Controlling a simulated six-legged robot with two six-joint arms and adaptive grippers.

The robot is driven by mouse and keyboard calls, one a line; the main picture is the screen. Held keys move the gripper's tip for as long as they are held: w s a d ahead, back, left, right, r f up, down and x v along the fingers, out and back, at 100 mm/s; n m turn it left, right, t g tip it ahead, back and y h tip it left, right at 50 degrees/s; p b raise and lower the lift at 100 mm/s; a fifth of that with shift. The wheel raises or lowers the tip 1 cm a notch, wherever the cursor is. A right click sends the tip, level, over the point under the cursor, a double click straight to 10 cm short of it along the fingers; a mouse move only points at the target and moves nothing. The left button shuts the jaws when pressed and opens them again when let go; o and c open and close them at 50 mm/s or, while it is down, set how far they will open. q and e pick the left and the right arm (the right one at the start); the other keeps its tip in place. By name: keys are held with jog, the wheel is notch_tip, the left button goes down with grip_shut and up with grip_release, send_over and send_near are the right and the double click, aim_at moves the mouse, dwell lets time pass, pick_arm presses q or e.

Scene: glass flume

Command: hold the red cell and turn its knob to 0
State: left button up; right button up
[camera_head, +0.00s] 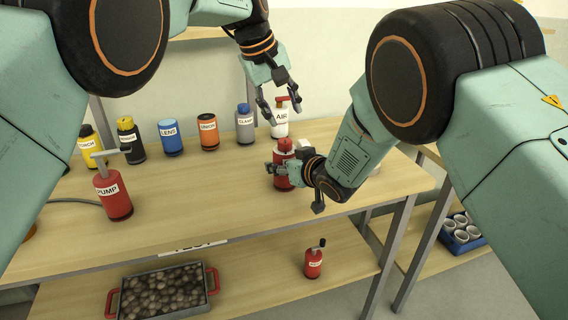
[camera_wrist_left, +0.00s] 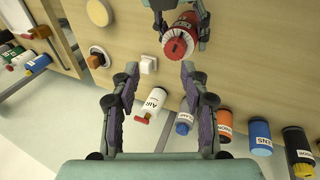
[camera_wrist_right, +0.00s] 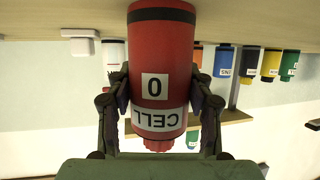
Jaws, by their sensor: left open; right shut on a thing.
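The red cell (camera_head: 282,182) stands upright on the bench top, partly hidden in the head view by my right gripper (camera_head: 284,170). My right gripper is shut around its side. In the right wrist view the cell (camera_wrist_right: 160,60) appears upside down, with labels "CELL" and "0" and a dark band. Its red knob (camera_wrist_left: 177,46) faces the camera in the left wrist view; the knob's exact setting is too small to read. My left gripper (camera_head: 279,112) is open and empty, above and behind the cell. In the left wrist view its spread fingers (camera_wrist_left: 160,72) are apart from the knob.
A white AIR bottle (camera_head: 281,122) stands just behind the cell, close to my left gripper. A small white block (camera_wrist_left: 148,64) is beside the cell. Several labelled bottles, including blue LENS (camera_head: 170,138), line the back. The red PUMP (camera_head: 113,195) stands left; bench between is clear.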

aim_at(284, 141)
pick_arm(q)
jog(key=m, duration=0.4)
jog(key=f+m, duration=0.1)
jog(key=m, duration=0.1)
jog(key=shift+w, duration=0.25)
jog(key=m, duration=0.3)
jog(key=shift+w+f+t, duration=0.1)
jog(key=shift+w+t, duration=0.1)
jog(key=shift+t, duration=0.1)
jog(key=m, duration=0.3)
jog(key=shift+w+m, duration=0.2)
jog(key=shift+m, duration=0.1)
jog(key=shift+f, duration=3.4)
jog(key=c, duration=0.7)
jog(key=shift+s+d+n+t+y, duration=0.15)
jog(key=shift+n+t+y, duration=0.45)
jog(key=shift+n, duration=1.1)
